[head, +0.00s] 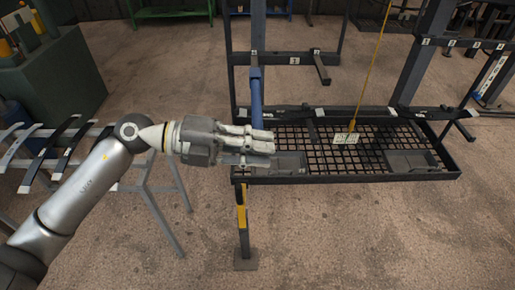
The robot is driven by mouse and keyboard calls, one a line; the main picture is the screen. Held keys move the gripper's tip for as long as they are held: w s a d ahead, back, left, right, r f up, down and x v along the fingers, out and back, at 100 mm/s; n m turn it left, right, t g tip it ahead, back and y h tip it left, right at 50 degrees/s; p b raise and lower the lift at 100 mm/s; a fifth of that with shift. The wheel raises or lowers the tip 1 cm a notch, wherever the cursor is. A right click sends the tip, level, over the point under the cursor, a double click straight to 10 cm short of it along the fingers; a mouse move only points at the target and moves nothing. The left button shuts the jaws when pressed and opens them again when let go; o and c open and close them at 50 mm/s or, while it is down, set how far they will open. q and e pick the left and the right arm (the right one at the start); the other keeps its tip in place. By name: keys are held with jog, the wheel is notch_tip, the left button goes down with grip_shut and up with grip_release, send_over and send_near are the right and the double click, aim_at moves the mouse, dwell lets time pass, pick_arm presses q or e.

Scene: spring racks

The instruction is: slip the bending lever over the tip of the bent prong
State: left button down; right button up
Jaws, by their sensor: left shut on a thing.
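My left gripper (272,140) reaches in from the left, at the left front of the rack's mesh tray. It is shut on what looks like the bending lever (257,95), a blue tube that stands nearly upright above the fingers. The lever's lower end is hidden at the fingers. Dark prongs show on the rack, one up high (322,68) and one low behind the tray's middle (313,125). I cannot tell which prong is bent. My right gripper is not in view.
The black mesh tray (350,179) holds dark blocks, and a tag (345,138) hangs there on a yellow cord. A grey stand with strips (150,160) is at left, below my arm. A yellow-marked post (241,215) stands in front. Bare floor lies at front right.

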pick_arm(q)
jog(key=shift+w+b, duration=0.4)
jog(key=shift+w, duration=1.15)
jog(key=c, duration=1.2)
grip_release()
jog(key=shift+f, duration=0.1)
jog(key=shift+f, duration=0.15)
jog(key=a+r, duration=0.2)
jog(key=a, duration=0.9)
jog(key=shift+a+r, duration=0.25)
jog(key=shift+a, duration=0.15)
